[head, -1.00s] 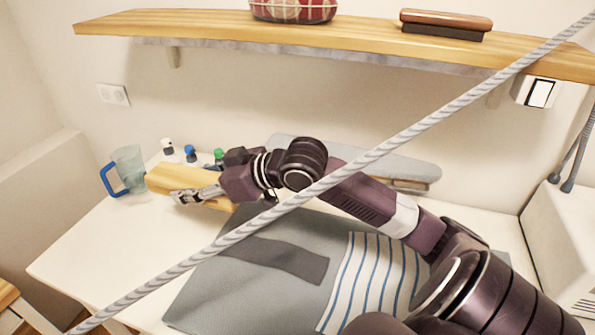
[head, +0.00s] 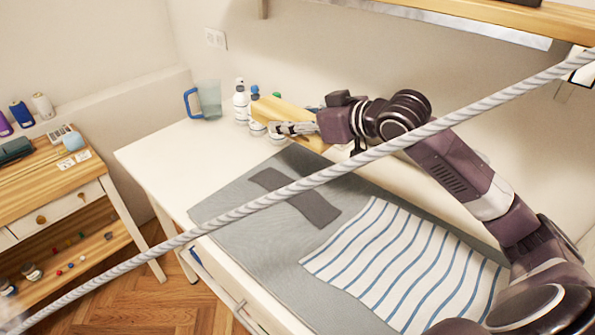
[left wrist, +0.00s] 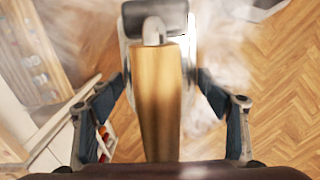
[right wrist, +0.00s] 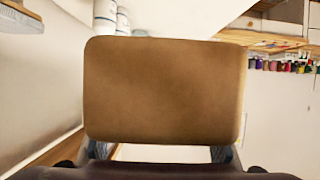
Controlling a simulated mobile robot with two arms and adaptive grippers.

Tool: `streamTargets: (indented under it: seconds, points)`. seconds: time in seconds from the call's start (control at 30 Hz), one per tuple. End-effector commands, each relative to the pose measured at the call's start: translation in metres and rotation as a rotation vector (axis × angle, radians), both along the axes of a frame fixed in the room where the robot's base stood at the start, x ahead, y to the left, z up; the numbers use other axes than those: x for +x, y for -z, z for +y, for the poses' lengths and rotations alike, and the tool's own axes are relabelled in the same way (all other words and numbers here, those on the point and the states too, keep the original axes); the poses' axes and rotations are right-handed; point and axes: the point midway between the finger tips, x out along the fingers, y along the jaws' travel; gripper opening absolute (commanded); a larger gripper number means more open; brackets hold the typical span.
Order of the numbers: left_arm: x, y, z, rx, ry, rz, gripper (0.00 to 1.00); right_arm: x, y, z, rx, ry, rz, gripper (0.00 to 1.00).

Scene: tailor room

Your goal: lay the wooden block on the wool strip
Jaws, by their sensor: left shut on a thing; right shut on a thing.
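The wooden block (head: 284,112) is held by my right gripper (head: 277,129) above the back of the table, in front of several bottles. In the right wrist view the block (right wrist: 165,90) fills the middle, its broad brown face covering most of the fingers. The wool strip (head: 312,206) is dark grey and lies flat on the grey mat (head: 235,205), apart from the block and nearer the front. A cord crosses in front of part of the strip. My left gripper (left wrist: 158,85) shows only in the left wrist view, shut on a wooden handle (left wrist: 158,100) with a metal neck.
A striped cloth (head: 400,265) lies on the mat right of the strip. A blue-handled jug (head: 208,98) and bottles (head: 240,103) stand at the table's back left. A grey twisted cord (head: 232,215) runs diagonally across the head view. A wooden drawer unit (head: 50,185) stands left.

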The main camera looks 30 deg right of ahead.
Motion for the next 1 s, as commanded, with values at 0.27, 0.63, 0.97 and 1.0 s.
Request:
streamTargets:
  seconds: [0.27,0.63,0.97,1.0]
  points:
    - [0.002,-0.003,0.000,-0.001,-0.001,-0.009,0.12,-0.001,0.052,0.001,0.004,0.000,0.002,0.07]
    - [0.002,-0.003,0.000,-0.001,-0.001,-0.008,0.12,-0.001,0.124,0.000,0.004,0.001,0.000,0.07]
    - [0.002,-0.003,0.000,-0.001,-0.001,-0.008,0.12,0.000,0.149,0.000,0.000,0.000,-0.004,0.07]
    - [0.002,-0.003,0.000,-0.001,-0.001,-0.008,0.12,0.000,0.151,0.000,0.000,0.000,-0.004,0.07]
